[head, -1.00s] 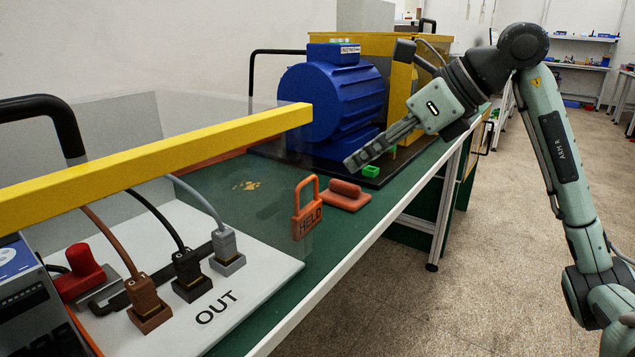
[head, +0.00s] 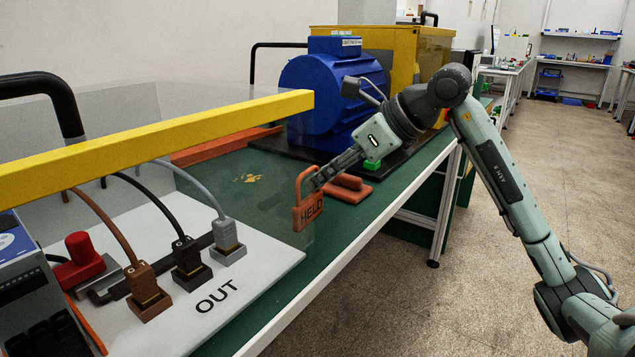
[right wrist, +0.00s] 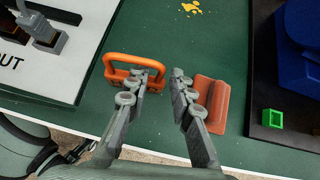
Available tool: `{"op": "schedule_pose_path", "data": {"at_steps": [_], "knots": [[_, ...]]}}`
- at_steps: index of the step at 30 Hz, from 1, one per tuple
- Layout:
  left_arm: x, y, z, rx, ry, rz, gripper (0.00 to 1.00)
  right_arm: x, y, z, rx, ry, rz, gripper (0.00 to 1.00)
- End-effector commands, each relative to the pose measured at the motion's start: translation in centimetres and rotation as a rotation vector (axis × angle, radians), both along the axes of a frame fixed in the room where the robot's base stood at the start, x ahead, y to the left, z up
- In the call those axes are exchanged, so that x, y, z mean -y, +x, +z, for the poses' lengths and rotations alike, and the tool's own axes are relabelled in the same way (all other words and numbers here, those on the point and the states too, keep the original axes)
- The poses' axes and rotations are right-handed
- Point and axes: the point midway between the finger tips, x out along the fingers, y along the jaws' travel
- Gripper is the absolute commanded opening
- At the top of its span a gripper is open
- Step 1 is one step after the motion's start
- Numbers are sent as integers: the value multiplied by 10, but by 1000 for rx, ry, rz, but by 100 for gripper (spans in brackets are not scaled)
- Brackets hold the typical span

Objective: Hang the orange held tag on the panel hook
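The orange tag (head: 309,214), marked HELD, stands upright with its loop on top, near the front edge of the green bench. Its loop (right wrist: 130,58) shows in the right wrist view. My right gripper (head: 318,181) is at the tag's loop. In the right wrist view my right gripper (right wrist: 163,78) is open, with a gap between its fingers. The left finger overlaps the loop, and the loop's right end shows near that fingertip. I cannot tell whether they touch. My left gripper is not in view. I cannot make out the panel hook.
An orange-red block (head: 345,189) lies just right of the tag. A yellow bar (head: 150,145) and a clear panel stand at the left, before the white OUT board (head: 255,266) with its plugs. A blue motor (head: 335,100) stands behind.

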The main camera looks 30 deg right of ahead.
Motion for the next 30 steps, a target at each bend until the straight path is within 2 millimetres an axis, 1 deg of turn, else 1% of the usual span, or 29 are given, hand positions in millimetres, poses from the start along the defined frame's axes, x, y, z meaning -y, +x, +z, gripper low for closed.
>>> {"op": "schedule_pose_path", "data": {"at_steps": [5,15,22,23,25,30], "knots": [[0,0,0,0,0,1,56,0,0,0,0,0,0,22],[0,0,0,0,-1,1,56,0,0,0,0,0,0,1],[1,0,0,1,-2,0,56,0,0,2,0,0,0,0],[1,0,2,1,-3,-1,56,0,0,4,0,-1,-1,0],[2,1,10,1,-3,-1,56,1,0,14,0,-1,-1,0],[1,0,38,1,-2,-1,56,1,0,52,1,-2,-2,0]]}}
